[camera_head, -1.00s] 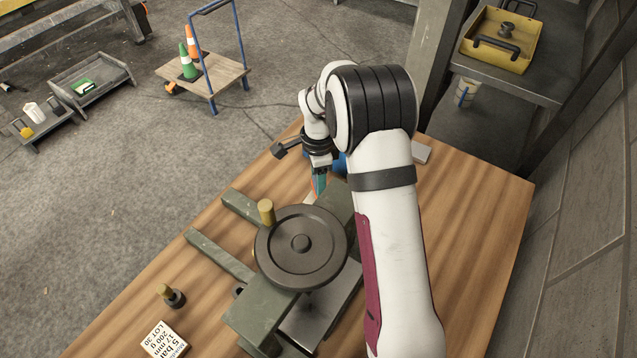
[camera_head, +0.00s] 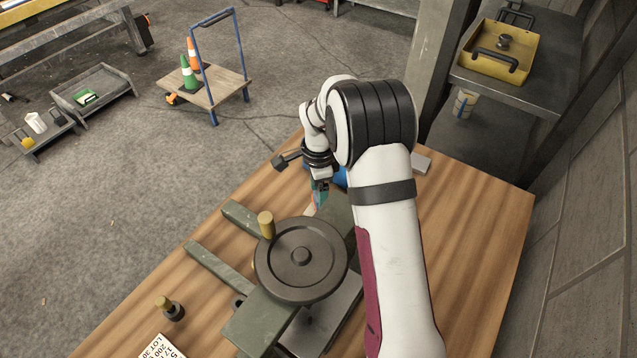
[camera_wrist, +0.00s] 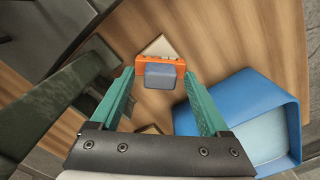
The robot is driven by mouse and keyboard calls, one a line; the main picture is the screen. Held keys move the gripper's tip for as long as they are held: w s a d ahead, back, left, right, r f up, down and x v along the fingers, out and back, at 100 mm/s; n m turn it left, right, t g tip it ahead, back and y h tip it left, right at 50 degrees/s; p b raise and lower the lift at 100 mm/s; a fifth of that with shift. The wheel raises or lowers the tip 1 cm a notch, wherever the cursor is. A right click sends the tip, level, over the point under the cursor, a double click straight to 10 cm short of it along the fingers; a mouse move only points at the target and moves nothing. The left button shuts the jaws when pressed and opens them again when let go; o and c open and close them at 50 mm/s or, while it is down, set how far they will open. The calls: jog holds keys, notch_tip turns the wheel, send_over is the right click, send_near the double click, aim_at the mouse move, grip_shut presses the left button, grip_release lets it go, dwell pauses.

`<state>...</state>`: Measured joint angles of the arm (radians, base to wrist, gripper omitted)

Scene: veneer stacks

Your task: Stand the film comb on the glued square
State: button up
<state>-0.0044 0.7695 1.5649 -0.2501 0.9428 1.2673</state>
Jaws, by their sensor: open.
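The film comb (camera_wrist: 159,61) seems to be the orange piece with a blue-grey block on its near side in the wrist view. A pale square piece (camera_wrist: 158,46) shows just beyond it, partly covered by it; I cannot tell whether they touch or whether glue is on it. My gripper (camera_wrist: 160,74) has teal fingers spread open, one on each side of the comb, with a small gap visible. In the head view my gripper (camera_head: 319,197) is low over the bench behind the press, and a bit of orange shows at its fingertips.
A blue open bin (camera_wrist: 240,105) stands close right of my gripper in the wrist view. The press with its handwheel (camera_head: 301,260) stands in front of the gripper. A stamp-like knob (camera_head: 170,308) and a printed card (camera_head: 160,347) lie front left.

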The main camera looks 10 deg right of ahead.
notch_tip(320, 180, up, 11)
jog(key=shift+f, duration=0.1)
dwell(2.8)
